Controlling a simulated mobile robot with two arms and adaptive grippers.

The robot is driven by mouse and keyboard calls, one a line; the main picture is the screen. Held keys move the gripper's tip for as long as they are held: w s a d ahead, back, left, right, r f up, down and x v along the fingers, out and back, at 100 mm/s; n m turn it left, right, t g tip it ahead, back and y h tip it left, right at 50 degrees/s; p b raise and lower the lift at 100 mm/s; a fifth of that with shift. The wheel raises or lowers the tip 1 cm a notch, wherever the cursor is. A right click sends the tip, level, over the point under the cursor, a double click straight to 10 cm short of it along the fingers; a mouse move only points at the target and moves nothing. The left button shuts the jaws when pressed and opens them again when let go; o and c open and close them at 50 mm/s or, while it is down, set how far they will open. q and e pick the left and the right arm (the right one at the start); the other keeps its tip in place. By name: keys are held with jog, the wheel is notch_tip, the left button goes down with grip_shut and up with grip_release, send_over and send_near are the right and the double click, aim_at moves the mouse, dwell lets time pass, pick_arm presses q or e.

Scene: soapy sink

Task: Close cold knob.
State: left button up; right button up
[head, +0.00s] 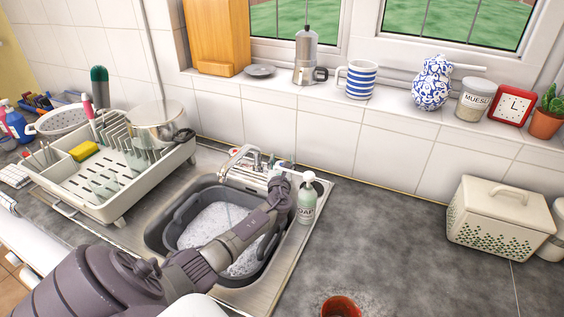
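The metal tap (238,156) stands at the back edge of the sink. Small taps or knobs seem to sit just right of its spout, but they are too small and partly covered to tell which is the cold knob. My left arm reaches from the lower left across the sink. My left gripper (279,186) is at the sink's back right corner, close to the tap fittings and beside the soap bottle. Its fingers are too small and overlapped to tell if they are open or shut, or touch a knob. My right gripper is not in view.
The sink (160,238) holds a grey tub (180,214) of suds. A soap bottle (306,205) stands right of my gripper. A dish rack (65,184) is at the left, a bread bin (497,228) at the right. The counter (385,235) between sink and bin is mostly clear.

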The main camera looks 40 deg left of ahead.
pick_arm(q)
jog(key=c, duration=0.7)
jog(key=shift+w+f, duration=0.1)
jog(key=shift+f, duration=0.05)
jog(key=shift+f, duration=0.2)
jog(key=shift+c, duration=0.6)
